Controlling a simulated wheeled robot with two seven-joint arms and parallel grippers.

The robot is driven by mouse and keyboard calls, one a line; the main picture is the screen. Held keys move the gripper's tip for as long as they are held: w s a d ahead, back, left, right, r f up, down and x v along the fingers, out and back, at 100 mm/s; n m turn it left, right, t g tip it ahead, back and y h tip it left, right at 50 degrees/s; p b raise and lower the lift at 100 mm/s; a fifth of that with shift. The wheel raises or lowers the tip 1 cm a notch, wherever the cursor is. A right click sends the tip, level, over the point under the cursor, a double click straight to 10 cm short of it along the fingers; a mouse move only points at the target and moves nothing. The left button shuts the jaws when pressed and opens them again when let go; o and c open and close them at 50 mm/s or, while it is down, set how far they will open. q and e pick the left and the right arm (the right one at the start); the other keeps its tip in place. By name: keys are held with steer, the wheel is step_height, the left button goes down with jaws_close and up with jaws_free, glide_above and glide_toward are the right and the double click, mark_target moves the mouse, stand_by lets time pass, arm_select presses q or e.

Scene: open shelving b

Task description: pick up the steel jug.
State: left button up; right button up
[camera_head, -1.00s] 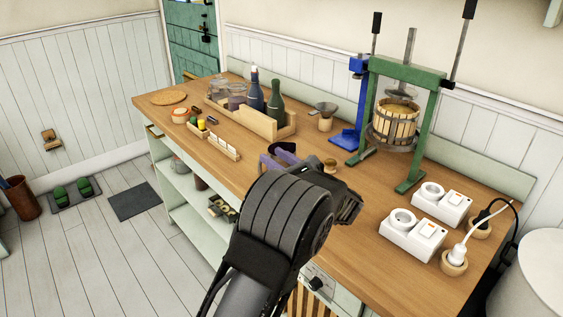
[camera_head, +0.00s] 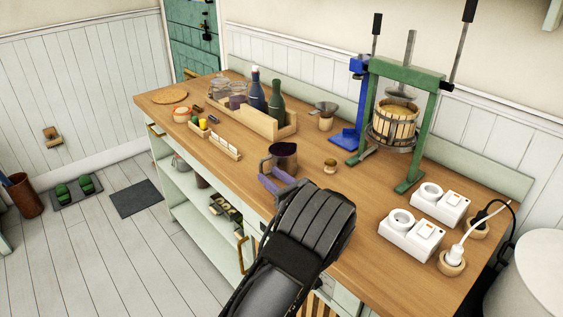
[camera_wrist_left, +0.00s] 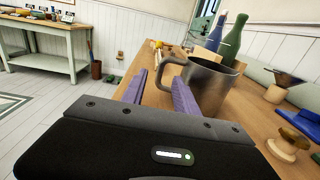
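The steel jug (camera_head: 284,158) stands upright on the wooden worktop, with its handle on the left side in the head view. In the left wrist view the jug (camera_wrist_left: 213,84) is just ahead, its dark open top visible and its handle (camera_wrist_left: 168,72) toward the left. My left gripper (camera_head: 269,177) is open, its two purple fingers apart at the handle side of the jug. In the wrist view the handle shows near the gap between the fingertips (camera_wrist_left: 159,78); I cannot tell whether they touch it. The right finger hides part of the jug's lower body. My right gripper is out of view.
A small wooden knob-like piece (camera_head: 330,166) stands right of the jug. Behind are a bottle crate (camera_head: 264,125), a funnel (camera_head: 325,109) and a green-framed press (camera_head: 422,120). White socket units (camera_head: 410,232) stand at the right. The worktop around the jug is mostly clear.

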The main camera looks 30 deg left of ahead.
mark_target(261, 167)
arm_select(q)
steer(key=p+x, duration=0.1)
steer(key=x, duration=0.4)
steer(key=shift+a+r+p, duration=0.1)
steer(key=shift+p, duration=0.2)
steer(key=shift+w+a, duration=0.15)
steer(key=shift+a, duration=0.1)
jaws_close()
stand_by(1.2)
